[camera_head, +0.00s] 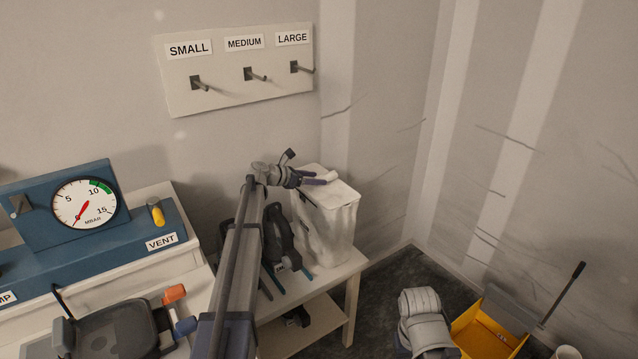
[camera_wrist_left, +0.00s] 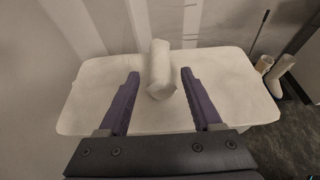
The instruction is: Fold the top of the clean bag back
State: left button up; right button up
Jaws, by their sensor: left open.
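The white clean bag (camera_head: 335,232) stands upright on the low bench, with a flat, pale top. A short white roll (camera_head: 326,176) rises or lies on that top; I cannot tell whether it is the bag's own gathered neck. In the left wrist view the bag's top (camera_wrist_left: 235,85) fills the middle, with the roll (camera_wrist_left: 160,65) at its centre. My left gripper (camera_head: 318,181) is over the top. Its two purple fingers are apart, one on each side of the roll (camera_wrist_left: 160,88), with gaps on both sides. My right gripper is not in view.
The low bench (camera_head: 340,278) holds dark tools beside the bag. A blue gauge panel (camera_head: 70,210) stands at the left. A wall board with hooks (camera_head: 235,70) hangs behind. A yellow dustpan or bin (camera_head: 490,330) sits on the floor at right.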

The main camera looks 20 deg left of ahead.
pick_arm(q)
jog(key=shift+x, duration=1.15)
grip_shut()
dwell(0.5)
